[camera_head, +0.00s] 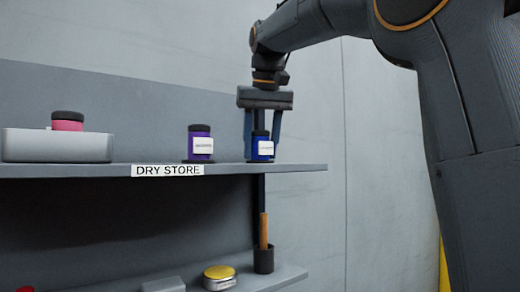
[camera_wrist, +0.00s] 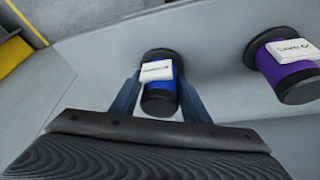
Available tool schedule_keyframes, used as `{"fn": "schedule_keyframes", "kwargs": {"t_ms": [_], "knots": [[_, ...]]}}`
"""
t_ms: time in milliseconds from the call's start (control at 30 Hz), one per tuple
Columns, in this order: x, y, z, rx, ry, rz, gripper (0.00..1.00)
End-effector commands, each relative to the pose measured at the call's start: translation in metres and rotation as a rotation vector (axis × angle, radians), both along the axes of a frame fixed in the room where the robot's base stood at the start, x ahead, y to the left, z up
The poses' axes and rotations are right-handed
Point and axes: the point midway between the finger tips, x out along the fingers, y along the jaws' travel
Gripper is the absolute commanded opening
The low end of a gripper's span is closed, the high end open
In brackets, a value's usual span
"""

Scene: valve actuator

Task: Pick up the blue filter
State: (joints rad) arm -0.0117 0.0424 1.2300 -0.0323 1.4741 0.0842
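The blue filter (camera_head: 261,147) stands upright near the right end of the upper shelf. It is a blue cylinder with a black top and a white label. My gripper (camera_head: 263,135) points down over it, with one finger on each side. In the wrist view the blue filter (camera_wrist: 161,85) lies between the two fingers of my gripper (camera_wrist: 161,95). A narrow gap seems to show beside the filter, and the fingers look open. I cannot tell whether either finger touches it.
A purple filter (camera_head: 200,143) stands just left of the blue one, also in the wrist view (camera_wrist: 290,66). The shelf (camera_head: 100,171) reads DRY STORE. Below are a yellow-lidded tin (camera_head: 219,277) and a black cup (camera_head: 263,260).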

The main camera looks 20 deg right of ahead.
Motion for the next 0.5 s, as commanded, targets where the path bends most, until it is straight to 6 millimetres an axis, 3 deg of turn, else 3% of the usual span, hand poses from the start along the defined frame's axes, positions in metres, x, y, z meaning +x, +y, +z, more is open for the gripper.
{"fn": "schedule_keyframes", "kwargs": {"t_ms": [33, 133, 167, 500], "knots": [[0.0001, 0.0001, -0.0010, 0.000, 0.002, 0.000, 0.31], [0.0001, 0.0002, -0.0012, 0.000, 0.003, 0.000, 0.14], [0.0001, 0.0002, -0.0010, 0.000, 0.002, 0.000, 0.13], [0.0004, 0.0003, 0.0017, 0.000, 0.004, 0.000, 0.13]]}}
